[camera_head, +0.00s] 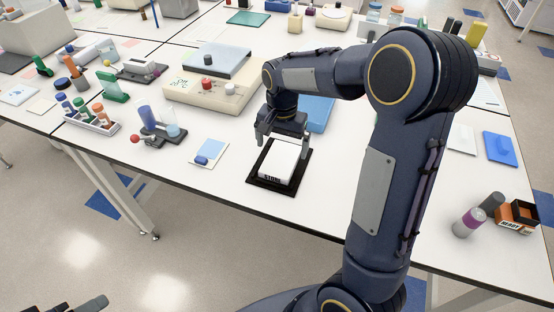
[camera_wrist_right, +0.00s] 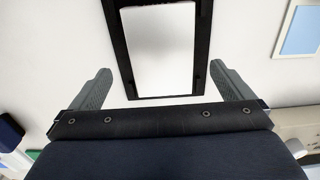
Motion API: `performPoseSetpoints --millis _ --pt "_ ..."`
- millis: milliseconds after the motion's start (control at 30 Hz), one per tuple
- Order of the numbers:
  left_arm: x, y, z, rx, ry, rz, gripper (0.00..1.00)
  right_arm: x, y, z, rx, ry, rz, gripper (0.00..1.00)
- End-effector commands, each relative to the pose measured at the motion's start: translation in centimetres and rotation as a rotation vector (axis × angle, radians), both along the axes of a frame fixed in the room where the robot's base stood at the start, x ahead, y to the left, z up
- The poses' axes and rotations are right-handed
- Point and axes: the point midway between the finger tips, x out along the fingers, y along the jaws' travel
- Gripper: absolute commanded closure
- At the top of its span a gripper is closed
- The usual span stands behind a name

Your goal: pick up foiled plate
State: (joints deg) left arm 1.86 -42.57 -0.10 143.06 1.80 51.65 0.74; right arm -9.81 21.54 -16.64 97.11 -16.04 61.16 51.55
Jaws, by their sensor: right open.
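The foiled plate (camera_head: 279,160) is a white, flat-topped block lying on a black mat or holder (camera_head: 257,179) on the bench. Dark lettering shows on its front edge. It also shows in the right wrist view (camera_wrist_right: 162,50), inside the black frame of the holder (camera_wrist_right: 121,45). My right gripper (camera_head: 281,146) is over the plate's far end, pointing down. In the right wrist view its two fingers (camera_wrist_right: 166,82) are wide apart, one on each side of the holder's near end, with nothing between them touched. My left gripper (camera_head: 80,307) shows only partly at the bottom left edge, away from the bench.
A beige device with knobs (camera_head: 207,93) stands behind the plate. A blue block (camera_head: 318,112) is behind the gripper. A card with a blue item (camera_head: 209,153) lies to the left. A tube rack (camera_head: 92,121) is farther left. Bench front is mostly clear.

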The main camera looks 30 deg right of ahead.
Motion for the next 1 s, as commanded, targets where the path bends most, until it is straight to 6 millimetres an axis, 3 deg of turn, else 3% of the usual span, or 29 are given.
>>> performPoseSetpoints --millis 300,600,1000 --pt "0.0 0.0 0.9 0.000 0.000 0.000 0.46 0.2 -0.1 -4.3 0.001 0.003 0.000 0.00" --pt "0.0 0.0 0.9 0.000 0.000 0.000 0.46 0.2 -0.1 -4.8 0.001 -0.002 0.001 0.01" --pt "0.0 0.0 0.9 0.000 0.000 0.000 0.46 0.2 -0.1 -4.7 0.001 -0.002 0.001 0.52"
